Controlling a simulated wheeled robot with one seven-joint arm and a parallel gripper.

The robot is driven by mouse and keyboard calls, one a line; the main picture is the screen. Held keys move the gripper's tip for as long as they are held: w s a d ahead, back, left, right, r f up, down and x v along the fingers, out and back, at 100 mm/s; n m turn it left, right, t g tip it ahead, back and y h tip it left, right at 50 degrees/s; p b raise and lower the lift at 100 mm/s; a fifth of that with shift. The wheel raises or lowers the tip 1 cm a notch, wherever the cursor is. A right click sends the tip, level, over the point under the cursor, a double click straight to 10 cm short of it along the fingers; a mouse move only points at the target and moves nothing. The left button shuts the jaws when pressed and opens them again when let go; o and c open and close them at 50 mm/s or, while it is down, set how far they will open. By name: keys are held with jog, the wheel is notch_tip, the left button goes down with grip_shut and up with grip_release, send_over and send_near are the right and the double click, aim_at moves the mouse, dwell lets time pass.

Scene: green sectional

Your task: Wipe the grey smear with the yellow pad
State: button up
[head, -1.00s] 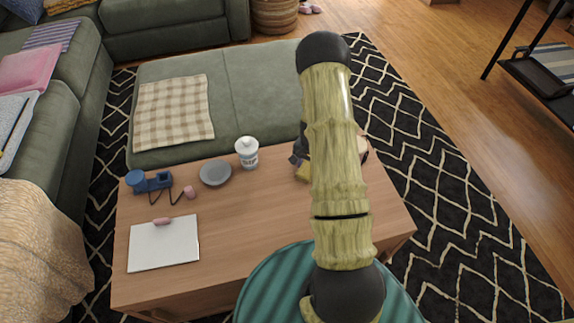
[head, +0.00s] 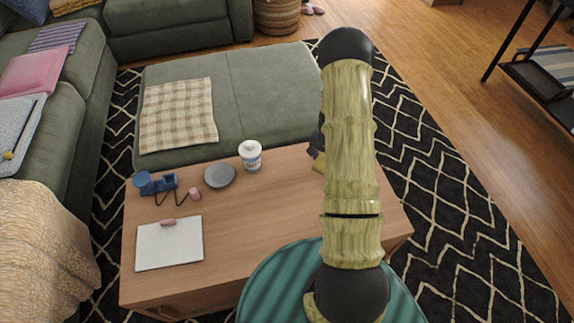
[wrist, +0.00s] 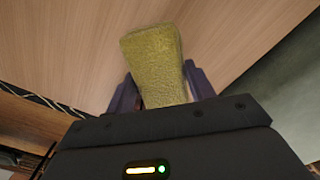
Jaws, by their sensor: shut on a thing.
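The yellow pad (wrist: 153,55) is held between the two dark fingers of my gripper (wrist: 160,88) in the wrist view, with its far end reaching out over the wooden table top. I cannot tell whether it touches the wood. In the head view, a small part of the pad (head: 319,166) and of my gripper (head: 316,150) shows left of my arm, over the right half of the table (head: 255,215). My arm hides the rest. I see no grey smear in either view; part of the table is behind my arm.
On the table's left half are a blue device (head: 155,184) with a cord, a grey dish (head: 219,175), a white lidded cup (head: 250,155), a pink piece (head: 195,194) and a white pad (head: 169,243). The middle of the table is clear. A green ottoman (head: 265,90) stands behind.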

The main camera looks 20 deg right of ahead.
jog(key=shift+r+p, duration=1.05)
jog(key=shift+r, duration=0.6)
jog(key=shift+w, duration=0.1)
jog(key=a+r+n, duration=0.4)
jog(key=a+n, duration=0.1)
jog(key=a, duration=0.5)
jog(key=a+r+n, duration=0.5)
jog(key=a, duration=0.5)
jog(key=shift+w, duration=0.45)
jog(key=shift+r, duration=0.1)
